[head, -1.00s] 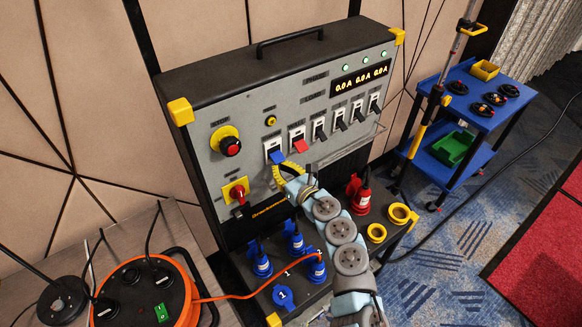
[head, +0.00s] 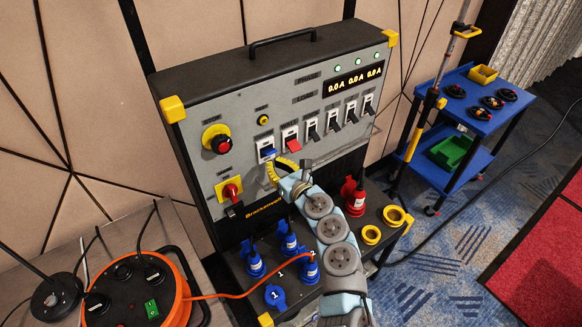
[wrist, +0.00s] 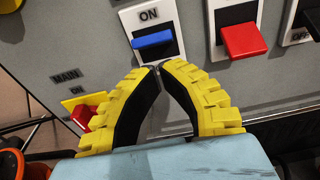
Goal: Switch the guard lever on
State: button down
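The row of switches on the grey panel starts at its left with a blue lever (head: 267,153). I cannot read a guard label. In the wrist view the blue lever (wrist: 153,40) sticks out of its white plate, with the word ON above it. My gripper (head: 272,166) is just below that lever. In the wrist view its yellow, black-lined fingers (wrist: 157,69) arch together and their tips meet, with nothing seen between them. The tips are below the lever and look apart from it.
A red lever (head: 291,148) and several black levers (head: 333,125) sit to the right. A red MAIN knob (head: 230,190) is at the left. Blue plugs (head: 253,262), an orange cable reel (head: 139,289) and a red plug (head: 357,203) are lower down. A blue trolley (head: 478,120) stands right.

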jog(key=shift+a+r, duration=0.1)
jog(key=s+d+r+p, duration=0.4)
jog(key=s+r, duration=0.1)
jog(key=r, duration=0.2)
jog(key=shift+s+d, duration=0.15)
jog(key=shift+d, duration=0.25)
